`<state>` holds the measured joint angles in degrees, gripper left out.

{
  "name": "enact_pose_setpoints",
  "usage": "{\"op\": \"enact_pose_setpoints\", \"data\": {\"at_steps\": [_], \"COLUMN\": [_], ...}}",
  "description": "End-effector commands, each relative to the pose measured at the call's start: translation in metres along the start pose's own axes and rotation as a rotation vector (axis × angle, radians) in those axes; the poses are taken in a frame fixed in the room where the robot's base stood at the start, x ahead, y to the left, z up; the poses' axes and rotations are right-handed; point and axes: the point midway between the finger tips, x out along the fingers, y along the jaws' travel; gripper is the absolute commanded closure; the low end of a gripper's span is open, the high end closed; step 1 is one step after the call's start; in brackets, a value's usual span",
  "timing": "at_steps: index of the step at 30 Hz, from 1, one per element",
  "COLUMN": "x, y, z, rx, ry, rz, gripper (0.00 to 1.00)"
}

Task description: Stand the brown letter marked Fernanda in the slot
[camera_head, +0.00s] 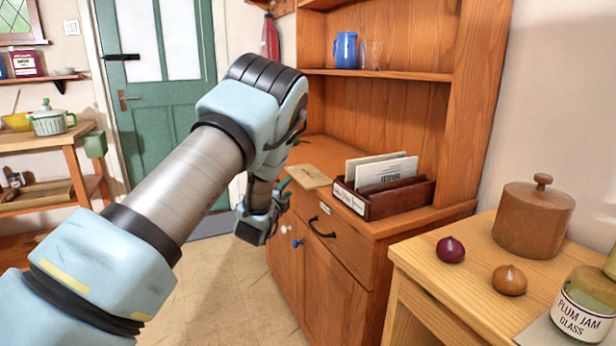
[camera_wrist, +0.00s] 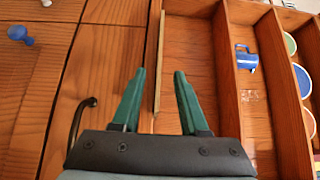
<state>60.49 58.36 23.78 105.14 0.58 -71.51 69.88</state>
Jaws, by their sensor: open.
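The brown letter (camera_head: 308,176) lies flat on the dresser counter at its front edge; any name on it is too small to read. In the wrist view the letter (camera_wrist: 159,60) shows edge-on as a thin tan strip. My gripper (camera_head: 284,186) is at the counter's front edge, close to the letter. In the wrist view its green fingers (camera_wrist: 160,72) are open, one on each side of the strip's line, and seem not to touch it. A dark brown letter rack (camera_head: 405,204) stands to the right, with white letters (camera_head: 385,171) upright in its back part and bare space in front.
The dresser (camera_head: 330,290) has a drawer with a black handle (camera_head: 320,229) and a blue knob (camera_head: 297,243) below. A blue jug (camera_head: 345,50) and a glass stand on the shelf above. At right a table (camera_head: 440,285) holds a lidded pot (camera_head: 533,222), onions and a jar.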

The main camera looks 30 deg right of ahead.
Motion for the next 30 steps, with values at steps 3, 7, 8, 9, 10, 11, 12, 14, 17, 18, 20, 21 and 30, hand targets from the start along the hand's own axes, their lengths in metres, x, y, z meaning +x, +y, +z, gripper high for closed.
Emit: {"op": "enact_pose_setpoints", "data": {"at_steps": [3,7,8,9,10,11,12,14,17,18,20,21,30], "x": [0.010,0.019,0.023,0.028,0.033,0.037,0.043,0.051,0.060,0.061,0.063,0.063,0.063], "y": [0.000,-0.001,-0.002,-0.003,-0.002,-0.003,-0.003,-0.001,-0.001,0.000,0.000,0.000,0.000], "z": [0.000,-0.001,-0.002,-0.003,-0.004,-0.004,-0.005,-0.005,-0.005,-0.004,-0.005,-0.005,-0.005], "rx": [-0.001,-0.002,-0.002,-0.002,-0.001,-0.002,-0.002,-0.002,-0.002,-0.002,-0.002,-0.002,-0.003], "ry": [0.000,-0.001,0.000,0.000,-0.001,0.000,0.000,-0.001,-0.001,-0.001,-0.001,-0.001,-0.001], "rz": [0.000,0.001,0.000,0.000,0.001,0.000,0.001,0.001,0.001,0.002,0.002,0.002,0.002], "gripper": [0.56,0.56,0.56,0.56,0.56,0.56,0.56,0.56,0.56,0.56,0.56,0.56,0.72]}}
